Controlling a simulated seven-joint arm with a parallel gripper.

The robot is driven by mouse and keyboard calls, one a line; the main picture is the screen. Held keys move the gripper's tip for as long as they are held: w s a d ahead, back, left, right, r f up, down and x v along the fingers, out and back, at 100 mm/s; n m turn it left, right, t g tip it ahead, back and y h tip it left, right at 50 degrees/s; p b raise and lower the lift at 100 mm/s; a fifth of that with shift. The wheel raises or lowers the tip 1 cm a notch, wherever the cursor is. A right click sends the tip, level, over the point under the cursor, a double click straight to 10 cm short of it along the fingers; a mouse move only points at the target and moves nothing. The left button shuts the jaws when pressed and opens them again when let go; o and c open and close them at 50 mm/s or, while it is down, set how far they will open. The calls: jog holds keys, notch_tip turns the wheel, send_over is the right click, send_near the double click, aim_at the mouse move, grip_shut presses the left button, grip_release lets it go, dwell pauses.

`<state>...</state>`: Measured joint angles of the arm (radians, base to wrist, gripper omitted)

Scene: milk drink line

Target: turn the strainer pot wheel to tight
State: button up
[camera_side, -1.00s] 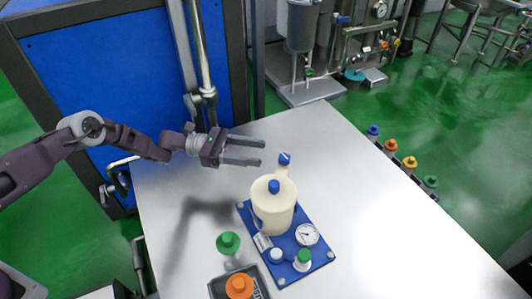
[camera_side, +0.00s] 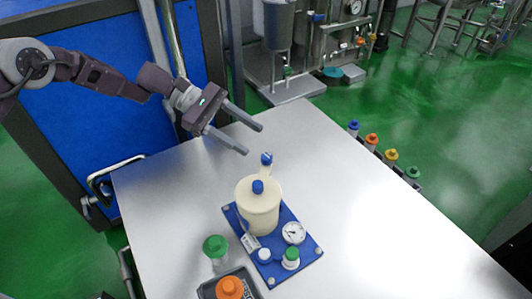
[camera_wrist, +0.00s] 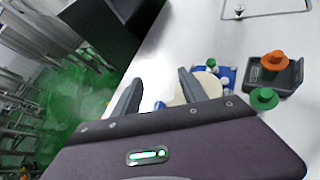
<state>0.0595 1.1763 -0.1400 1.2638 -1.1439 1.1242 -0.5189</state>
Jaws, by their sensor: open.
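The strainer pot (camera_side: 257,208) is a cream cylinder with a blue knob (camera_side: 258,186) on its lid, standing on a blue base plate (camera_side: 311,246). A small blue wheel (camera_side: 267,158) tops a cream stem at its far side. A round gauge (camera_side: 293,232) sits on the plate. My gripper (camera_side: 252,140) is open and empty, above and just left of the blue wheel, apart from it. In the wrist view the pot (camera_wrist: 192,88) shows between and behind my fingers (camera_wrist: 158,88), partly hidden by them. Which part is marked tight cannot be read.
A white-stemmed green cap (camera_side: 291,254) is on the plate. The right tabletop (camera_side: 400,245) is clear.

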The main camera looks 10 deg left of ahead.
jog(key=w+d+r+m+t+y, duration=0.1)
jog(key=d+r+m+t+y, duration=0.2)
jog(key=m+y, duration=0.35)
jog(key=d+r+m+t+y, duration=0.2)
jog(key=r+m+t+y, duration=0.1)
jog(key=r+m+y, duration=0.3)
send_near(267, 156)
jog(key=f, duration=0.1)
jog(key=shift+n+y, duration=0.25)
jog(key=shift+y, duration=0.1)
jog(key=x, duration=0.7)
jog(key=shift+w+d+f, duration=0.2)
jog(key=shift+w+f, duration=0.05)
jog(key=shift+w, duration=0.05)
grip_shut()
